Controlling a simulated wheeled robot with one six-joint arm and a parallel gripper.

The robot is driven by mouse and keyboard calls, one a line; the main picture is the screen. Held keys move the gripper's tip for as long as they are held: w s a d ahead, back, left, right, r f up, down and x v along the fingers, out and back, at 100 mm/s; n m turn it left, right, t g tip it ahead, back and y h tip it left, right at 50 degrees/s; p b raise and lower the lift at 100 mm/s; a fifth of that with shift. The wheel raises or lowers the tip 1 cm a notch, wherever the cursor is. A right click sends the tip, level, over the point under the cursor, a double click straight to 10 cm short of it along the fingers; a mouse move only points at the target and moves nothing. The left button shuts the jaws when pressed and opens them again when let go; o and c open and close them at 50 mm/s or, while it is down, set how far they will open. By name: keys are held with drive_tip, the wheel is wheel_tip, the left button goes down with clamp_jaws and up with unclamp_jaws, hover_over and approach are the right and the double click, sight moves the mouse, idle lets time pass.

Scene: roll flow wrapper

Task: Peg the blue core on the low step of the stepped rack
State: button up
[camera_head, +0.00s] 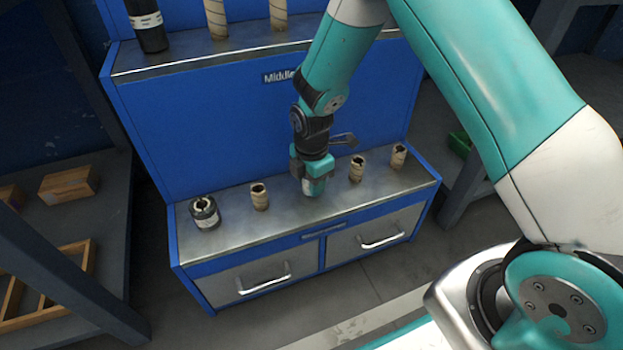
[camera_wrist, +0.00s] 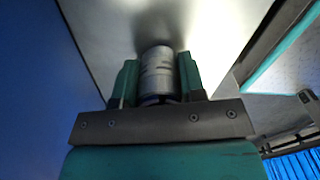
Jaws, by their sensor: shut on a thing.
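The stepped rack is blue with steel tops. Its low step (camera_head: 232,225) carries a row of cores, and the step labelled Middle (camera_head: 170,60) rises behind. My gripper (camera_head: 314,188) is over the middle of the low step, in the gap between two tan cores. In the wrist view my gripper (camera_wrist: 158,78) is shut on a cylindrical core (camera_wrist: 157,70) with a pale, grey-marked wrap and a bluish edge at its base. The core points down at the steel top. I cannot tell whether it touches the step, and any peg under it is hidden.
Drawers with handles (camera_head: 265,279) are below. A shelf with wooden boxes (camera_head: 69,183) stands left.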

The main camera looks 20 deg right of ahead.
idle(0.3)
drive_tip(key=o, duration=1.5)
wheel_tip(320, 180, up, 8)
drive_tip(key=p, duration=0.8)
